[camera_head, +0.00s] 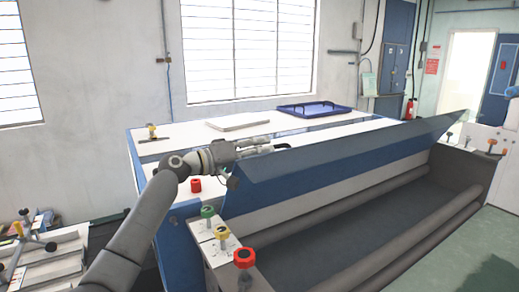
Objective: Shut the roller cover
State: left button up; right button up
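The roller cover (345,152) is a long grey-blue panel, raised and tilted above the front of the machine. It leaves the long grey rollers (375,240) in the trough below exposed. My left arm comes in from the lower left and reaches past the cover's left end. My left gripper (280,148) is at the cover's upper edge near that end, partly hidden behind the panel. I cannot tell whether it touches the cover or whether its fingers are open or shut. My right gripper is not in view.
Green, yellow and red knobs (244,258) stand on the machine's near left end, with another red knob (196,185) behind. A blue tray (313,110) and a pale flat board (237,121) lie on the white tabletop behind. Green floor (480,255) is clear at the right.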

pick_arm(q)
jog(key=c, duration=0.7)
grip_shut()
jog(key=shift+s+d+f+b, duration=0.4)
jog(key=shift+f+b, duration=0.1)
jog(key=shift+b, duration=0.1)
jog(key=s+d+f+m+b, duration=0.6)
jog(key=s+f+m+b, duration=0.1)
jog(key=s+f+b, duration=0.1)
jog(key=shift+s+d+f+b, duration=0.35)
jog(key=shift+s+b, duration=0.4)
jog(key=shift+b, duration=0.65)
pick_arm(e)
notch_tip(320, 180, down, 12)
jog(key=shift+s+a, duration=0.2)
pick_arm(q)
jog(key=shift+r, duration=0.1)
